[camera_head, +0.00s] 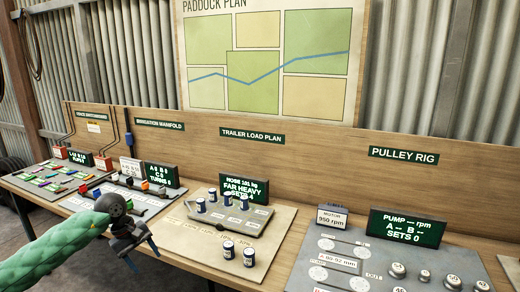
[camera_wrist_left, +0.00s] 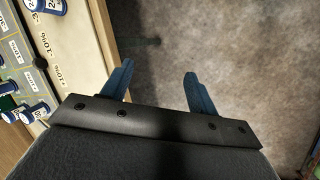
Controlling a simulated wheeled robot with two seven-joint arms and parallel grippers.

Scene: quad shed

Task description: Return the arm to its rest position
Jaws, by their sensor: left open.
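My left arm comes in from the left in a green sleeve, and my left gripper (camera_head: 141,258) hangs at the bench's front edge, near the irrigation manifold and trailer load stations. In the left wrist view the two blue fingers of the gripper (camera_wrist_left: 158,85) are spread apart with nothing between them. Bare floor (camera_wrist_left: 240,50) shows beyond them. My right gripper is in neither view.
The long bench carries several stations. The trailer load board (camera_head: 185,256) has several blue-and-white canisters, two standing loose at its front (camera_head: 249,257). The pulley rig board (camera_head: 310,250) is at right. Open floor lies in front of the bench.

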